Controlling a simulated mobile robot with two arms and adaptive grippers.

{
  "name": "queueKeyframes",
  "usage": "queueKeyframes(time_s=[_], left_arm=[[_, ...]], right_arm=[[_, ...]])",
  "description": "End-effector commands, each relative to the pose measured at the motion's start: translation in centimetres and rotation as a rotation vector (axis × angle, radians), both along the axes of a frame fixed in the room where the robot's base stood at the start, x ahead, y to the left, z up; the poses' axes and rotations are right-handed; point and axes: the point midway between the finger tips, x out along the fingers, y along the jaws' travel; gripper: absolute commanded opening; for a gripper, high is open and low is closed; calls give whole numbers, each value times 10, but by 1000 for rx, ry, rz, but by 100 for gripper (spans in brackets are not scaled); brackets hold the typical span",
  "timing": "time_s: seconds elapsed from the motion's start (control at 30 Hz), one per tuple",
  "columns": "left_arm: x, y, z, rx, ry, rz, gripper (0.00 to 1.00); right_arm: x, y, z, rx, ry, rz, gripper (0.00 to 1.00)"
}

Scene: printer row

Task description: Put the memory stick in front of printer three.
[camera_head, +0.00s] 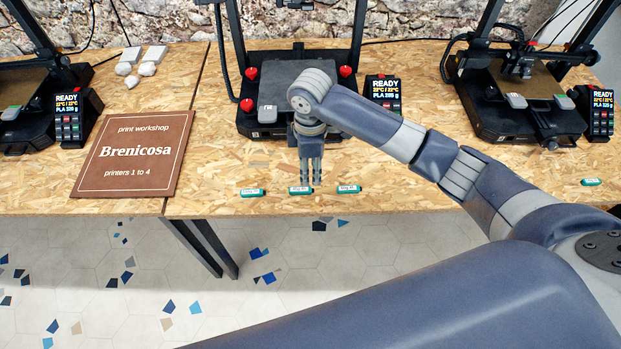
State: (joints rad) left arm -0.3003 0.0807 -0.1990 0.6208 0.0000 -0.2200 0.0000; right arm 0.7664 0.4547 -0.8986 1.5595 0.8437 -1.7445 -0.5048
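Several small teal memory sticks lie near the front edge of the table: a left one (250,192), a middle one (299,191) and a right one (348,189) in a row before the middle printer (260,122), and another (591,181) at the far right. My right gripper (311,182) points down at the right end of the middle stick. Its two fingers show a narrow gap with nothing seen between them. Whether the fingertips touch the stick is too small to tell. My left gripper is out of view.
Another printer (510,105) stands at the right and one (22,110) at the left. A brown sign (130,185) lies at the left of the table (215,165). Pale lumps and cards lie behind it. My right arm covers part of the table's right half.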

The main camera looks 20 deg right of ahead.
Motion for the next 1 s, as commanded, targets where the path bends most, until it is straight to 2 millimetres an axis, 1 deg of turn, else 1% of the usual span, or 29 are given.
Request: queueKeyframes(time_s=[0.03,0.13,0.2,0.33,0.87,0.97,1.0], left_arm=[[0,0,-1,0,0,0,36],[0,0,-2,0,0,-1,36],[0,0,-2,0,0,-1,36],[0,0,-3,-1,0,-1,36],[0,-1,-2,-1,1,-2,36],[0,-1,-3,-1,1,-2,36],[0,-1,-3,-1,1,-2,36]], right_arm=[[1,0,10,0,-3,0,36],[1,0,24,0,-2,0,36],[0,0,31,0,-1,0,36],[0,0,37,0,0,0,36],[-1,0,37,0,1,-1,36],[-7,6,31,14,-1,-6,36],[-13,11,26,26,-2,-10,36]])
